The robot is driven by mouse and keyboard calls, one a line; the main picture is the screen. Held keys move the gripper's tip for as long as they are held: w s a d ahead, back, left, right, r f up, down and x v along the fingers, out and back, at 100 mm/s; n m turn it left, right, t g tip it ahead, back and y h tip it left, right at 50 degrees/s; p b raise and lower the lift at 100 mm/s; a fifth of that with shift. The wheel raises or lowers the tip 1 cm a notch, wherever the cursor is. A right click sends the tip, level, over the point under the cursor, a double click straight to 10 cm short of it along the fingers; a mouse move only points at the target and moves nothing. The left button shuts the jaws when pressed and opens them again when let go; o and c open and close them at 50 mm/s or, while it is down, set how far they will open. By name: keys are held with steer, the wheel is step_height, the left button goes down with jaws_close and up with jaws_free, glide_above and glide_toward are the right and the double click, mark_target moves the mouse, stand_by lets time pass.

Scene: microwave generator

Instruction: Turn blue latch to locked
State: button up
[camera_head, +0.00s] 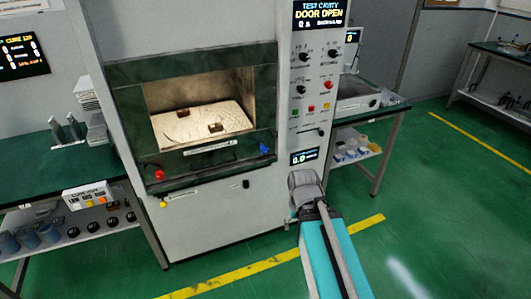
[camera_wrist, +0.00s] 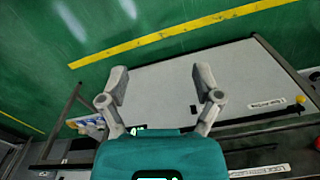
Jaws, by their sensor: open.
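The blue latch (camera_head: 264,148) is a small blue handle at the lower right of the dark green cavity frame in the head view. I cannot make out its setting. I do not see the latch in the wrist view. My gripper (camera_wrist: 160,80) is open and empty in the wrist view, its two grey fingers spread above the pale lower front panel (camera_wrist: 150,90). The head view shows my teal and grey arm at the lower right of the cabinet, but my fingertips cannot be made out there.
A red knob (camera_head: 159,174) and a yellow knob (camera_head: 163,204) are at the lower left of the cabinet front. The cavity (camera_head: 200,105) stands open with a pale plate inside. Knobs and buttons line the control panel (camera_head: 315,80). A side table (camera_head: 390,106) stands right; green floor is clear.

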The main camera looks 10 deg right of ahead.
steer(key=shift+w+d+f+b, duration=0.2)
steer(key=shift+w+f+b, duration=0.2)
steer(key=shift+f, duration=0.05)
steer(key=c, duration=0.4)
steer(key=w+f+b, duration=0.1)
steer(key=w+d+f+h+b, duration=0.1)
steer(key=w+f+t+h+b, duration=0.1)
steer(key=shift+w+d, duration=0.3)
jaws_close()
steer(key=w+d+f+n+t+h+b, duration=0.1)
steer(key=w+f+n+t+h+b, duration=0.2)
steer(key=w+b, duration=0.45)
steer(key=w+d+f+n+t+h+b, duration=0.1)
steer(key=w+d+f+t+h+b, duration=0.2)
steer(key=w+b, duration=0.5)
steer(key=w+a+f+n+t+h+b, duration=0.1)
steer(key=w+a+f+n+t+b, duration=0.1)
steer(key=w+a+n+t+b, duration=0.9)
steer(key=shift+w+a+f+n+t+b, duration=0.3)
steer(key=shift+w+a+b, duration=2.35)
steer(key=shift+w+a, duration=1.25)
steer(key=shift+w+d, duration=0.15)
steer(key=shift+d, duration=0.05)
